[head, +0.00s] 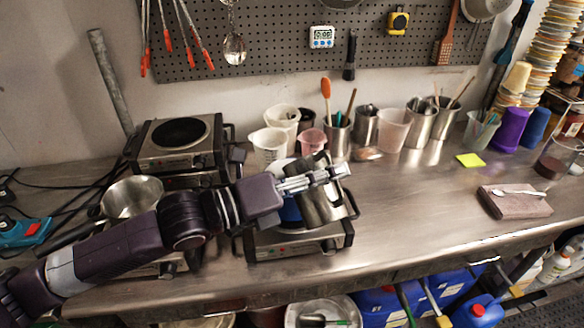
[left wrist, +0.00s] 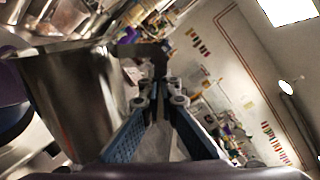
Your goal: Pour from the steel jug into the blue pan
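The steel jug (head: 322,205) is tilted above the blue pan, in front of part of it. The blue pan (head: 289,213) sits on the front hot plate (head: 300,243); only a strip of its blue side shows clearly. My left gripper (head: 330,176) lies across the upper part of the jug, its fingers close together. In the left wrist view the jug's steel wall (left wrist: 75,100) fills the left side, and my fingers (left wrist: 163,95) converge at a dark piece beside it, which looks like the handle. The jug's contents and any stream are hidden. My right gripper is not in view.
Beakers (head: 268,145) and steel tool cups (head: 338,138) stand close behind the jug. Another hot plate (head: 178,150) and a steel pan (head: 132,197) are at left. The bench between is mostly clear.

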